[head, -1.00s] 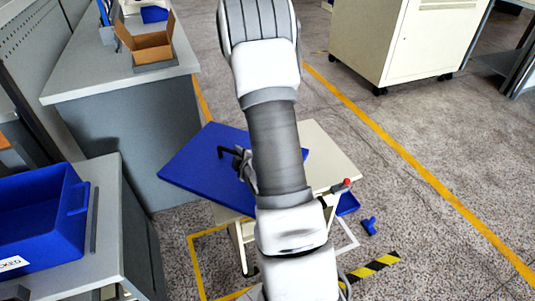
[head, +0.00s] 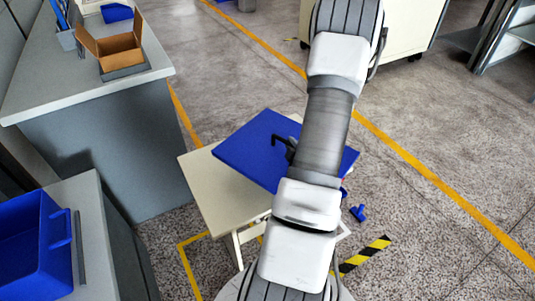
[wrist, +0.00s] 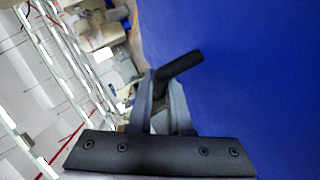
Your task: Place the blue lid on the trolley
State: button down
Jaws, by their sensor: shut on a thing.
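The blue lid (head: 245,150) is a flat blue panel with a black handle (head: 279,140), seen over the cream trolley (head: 203,185) in the head view. The lid covers the trolley's right and far part; the trolley's left and near top is bare. I cannot tell whether the lid touches the trolley top. My gripper (wrist: 161,95) is shut on the black handle (wrist: 181,65) in the wrist view, where the lid (wrist: 250,75) fills the right side. My arm hides the lid's right middle in the head view.
A grey bench (head: 95,75) with an open cardboard box (head: 112,50) stands at the upper left. A blue crate (head: 32,245) sits on a bench at lower left. A blue piece (head: 358,213) lies on the floor right of the trolley, near black-yellow tape (head: 365,254).

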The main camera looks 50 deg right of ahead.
aim_at(276, 143)
jog(key=w+f, duration=0.1)
jog(key=w, duration=0.2)
jog(key=w+d+f+b, duration=0.1)
jog(key=w+f, duration=0.1)
jog(key=w, duration=0.1)
jog(key=w+d+f, duration=0.1)
jog(key=w+f, duration=0.1)
jog(key=w, duration=0.1)
jog(key=shift+d+f, duration=0.2)
jog(key=shift+f, duration=0.05)
jog(key=shift+f+b, duration=0.65)
jog(key=shift+f, duration=1.35)
jog(key=shift+f, duration=0.2)
jog(key=c, duration=0.8)
grip_release()
jog(key=shift+c, duration=0.2)
jog(key=shift+r, duration=0.15)
jog(key=shift+r, duration=0.15)
jog(key=p+v, duration=0.1)
jog(key=v, duration=1.1)
jog(key=shift+a, duration=0.1)
